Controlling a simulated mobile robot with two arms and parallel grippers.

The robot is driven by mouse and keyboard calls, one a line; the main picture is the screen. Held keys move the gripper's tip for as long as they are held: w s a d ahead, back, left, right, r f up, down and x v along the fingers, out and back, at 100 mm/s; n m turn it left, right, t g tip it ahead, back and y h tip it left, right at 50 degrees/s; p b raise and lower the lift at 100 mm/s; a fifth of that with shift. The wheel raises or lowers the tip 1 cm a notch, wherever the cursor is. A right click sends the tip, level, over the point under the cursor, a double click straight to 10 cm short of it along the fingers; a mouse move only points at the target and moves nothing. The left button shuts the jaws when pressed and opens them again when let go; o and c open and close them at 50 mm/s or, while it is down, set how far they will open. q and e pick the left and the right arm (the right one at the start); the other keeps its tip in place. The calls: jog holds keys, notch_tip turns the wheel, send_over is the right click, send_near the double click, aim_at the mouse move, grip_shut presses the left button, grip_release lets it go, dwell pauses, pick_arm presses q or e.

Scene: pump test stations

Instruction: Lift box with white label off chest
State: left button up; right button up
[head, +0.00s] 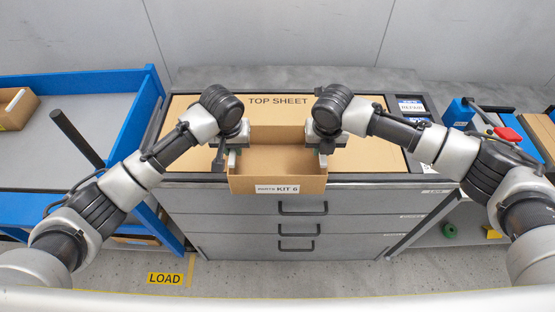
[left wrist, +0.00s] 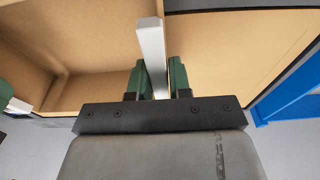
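An open cardboard box (head: 278,185) with a white label reading KIT 6 is at the front edge of the grey drawer chest (head: 240,205). Its front face overlaps that edge; I cannot tell whether its base touches the top. My left gripper (head: 232,160) is at its left side, my right gripper (head: 324,160) at its right side. In the left wrist view, the left gripper's green fingers (left wrist: 158,80) close on a pale upright handle (left wrist: 151,45) beside the box (left wrist: 90,92). The right gripper's fingers are too small to judge.
A tan sheet (head: 365,155) marked TOP SHEET covers the chest top. A blue-edged table (head: 140,110) with a small carton (head: 15,108) stands left. A bench with a blue and red tool (head: 505,133) stands right. The floor in front is clear, with a LOAD mark (head: 165,279).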

pick_arm(q)
grip_shut()
pick_arm(e)
grip_shut()
pick_arm(q)
jog(key=shift+r, duration=0.1)
pick_arm(e)
jog(key=shift+r, duration=0.1)
